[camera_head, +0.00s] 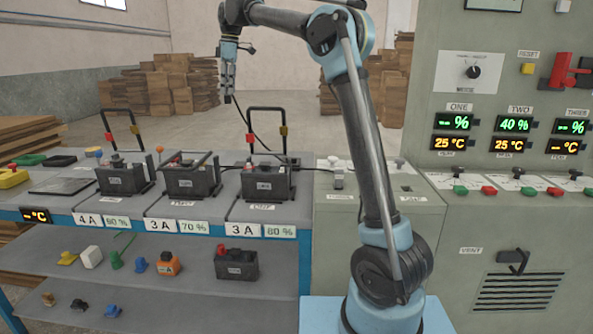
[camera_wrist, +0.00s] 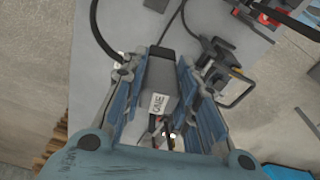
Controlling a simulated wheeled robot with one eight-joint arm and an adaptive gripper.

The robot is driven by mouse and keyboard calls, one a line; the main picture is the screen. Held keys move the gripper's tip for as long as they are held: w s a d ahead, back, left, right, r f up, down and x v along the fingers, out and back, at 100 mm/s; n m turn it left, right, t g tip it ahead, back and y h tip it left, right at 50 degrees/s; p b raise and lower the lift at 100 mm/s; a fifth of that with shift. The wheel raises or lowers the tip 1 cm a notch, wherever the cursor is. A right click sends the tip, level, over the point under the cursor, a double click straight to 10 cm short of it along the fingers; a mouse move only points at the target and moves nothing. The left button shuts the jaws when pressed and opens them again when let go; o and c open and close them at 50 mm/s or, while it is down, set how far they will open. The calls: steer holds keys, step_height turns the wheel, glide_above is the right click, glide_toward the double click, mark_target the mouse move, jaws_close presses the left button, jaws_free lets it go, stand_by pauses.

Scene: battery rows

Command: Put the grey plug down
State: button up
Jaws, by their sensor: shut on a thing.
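My gripper (camera_head: 228,90) is raised at the upper left of the head view, pointing down above the back of the bench. In the wrist view, its two blue-sided fingers (camera_wrist: 166,72) are closed around the grey plug (camera_wrist: 160,76), a dark grey block with a white label. A black cable (camera_head: 241,116) hangs from near the gripper towards the batteries in the head view. The plug is hard to make out there. The bench top (camera_head: 222,211) is below and apart from it.
Three dark batteries stand on the bench: left (camera_head: 124,178), middle (camera_head: 192,180) and right (camera_head: 267,182). Raised black handles stand by the left and right ones. A lower shelf (camera_head: 190,286) holds small coloured plugs and another battery (camera_head: 236,263). A grey control cabinet (camera_head: 505,220) stands at right.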

steer(key=w+d+f+m, duration=0.1)
steer(key=d+f, duration=0.7)
steer(key=d, duration=0.3)
steer(key=w+d+f+m, duration=0.1)
steer(key=d+f, duration=0.7)
steer(key=d, duration=0.4)
steer(key=shift+s+d+f, duration=0.1)
steer(key=shift+d+f, duration=0.05)
steer(key=shift+f, duration=5.15)
steer(key=o, duration=1.1)
steer(key=shift+f, duration=0.1)
steer(key=r, duration=0.4)
steer(key=d+r, duration=0.1)
steer(key=r, duration=0.7)
steer(key=shift+d+r, duration=0.1)
steer(key=shift+d, duration=0.1)
